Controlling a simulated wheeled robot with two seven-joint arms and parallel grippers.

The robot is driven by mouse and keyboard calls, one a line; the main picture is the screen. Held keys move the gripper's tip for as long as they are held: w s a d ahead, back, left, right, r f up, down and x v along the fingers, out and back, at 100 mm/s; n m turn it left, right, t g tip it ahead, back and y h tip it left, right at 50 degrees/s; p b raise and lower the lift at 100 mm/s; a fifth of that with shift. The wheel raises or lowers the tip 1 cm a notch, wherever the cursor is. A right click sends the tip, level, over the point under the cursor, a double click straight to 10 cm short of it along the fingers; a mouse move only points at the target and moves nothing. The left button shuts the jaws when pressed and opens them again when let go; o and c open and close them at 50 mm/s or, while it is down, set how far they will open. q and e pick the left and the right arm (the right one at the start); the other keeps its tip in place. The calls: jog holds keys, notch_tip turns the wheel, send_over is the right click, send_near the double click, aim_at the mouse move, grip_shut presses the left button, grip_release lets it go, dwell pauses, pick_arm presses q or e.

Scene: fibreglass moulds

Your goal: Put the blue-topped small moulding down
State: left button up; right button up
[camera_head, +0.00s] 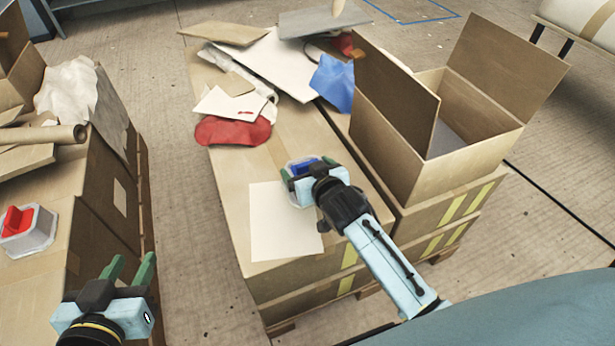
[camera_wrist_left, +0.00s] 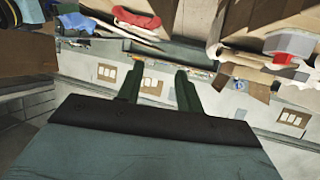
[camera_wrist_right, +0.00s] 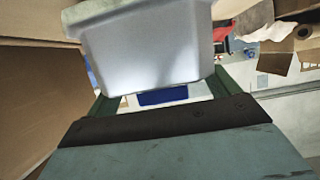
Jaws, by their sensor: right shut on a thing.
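The blue-topped small moulding (camera_head: 296,166) is a pale, translucent tub with a blue block on top. My right gripper (camera_head: 303,168) is shut on it above the middle cardboard box, at the far edge of a white sheet (camera_head: 283,235). In the right wrist view the pale tub (camera_wrist_right: 150,50) fills the space past the fingers, with its blue part (camera_wrist_right: 162,96) between them. I cannot tell whether its base touches the box. My left gripper (camera_head: 133,268) is open and empty near the left boxes; its fingers stand apart in the left wrist view (camera_wrist_left: 158,88).
A red-topped moulding (camera_head: 30,238) sits on the left box. An open carton (camera_head: 470,160) stands right of my right gripper. Red cloth (camera_head: 232,131), blue cloth (camera_head: 335,82) and boards (camera_head: 285,65) lie at the back. The white sheet is bare in front.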

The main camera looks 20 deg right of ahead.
notch_tip(320, 180, down, 2)
jog(key=shift+f+b, duration=0.1)
jog(key=shift+b, duration=0.4)
pick_arm(q)
jog(key=shift+w+d+r+t+h, duration=0.25)
jog(key=shift+r+t, duration=0.35)
jog(key=shift+r, duration=0.25)
jog(key=shift+w+d+r+t+h, duration=0.3)
jog(key=shift+r+t, duration=0.3)
jog(key=shift+r, duration=0.3)
jog(key=shift+w+d+r+t+h, duration=0.25)
jog(key=shift+r+t, duration=0.35)
jog(key=shift+r, duration=0.25)
pick_arm(e)
jog(key=shift+f, duration=0.15)
jog(key=o, duration=0.9)
jog(key=shift+f, duration=0.1)
pick_arm(q)
jog(key=shift+r, duration=0.15)
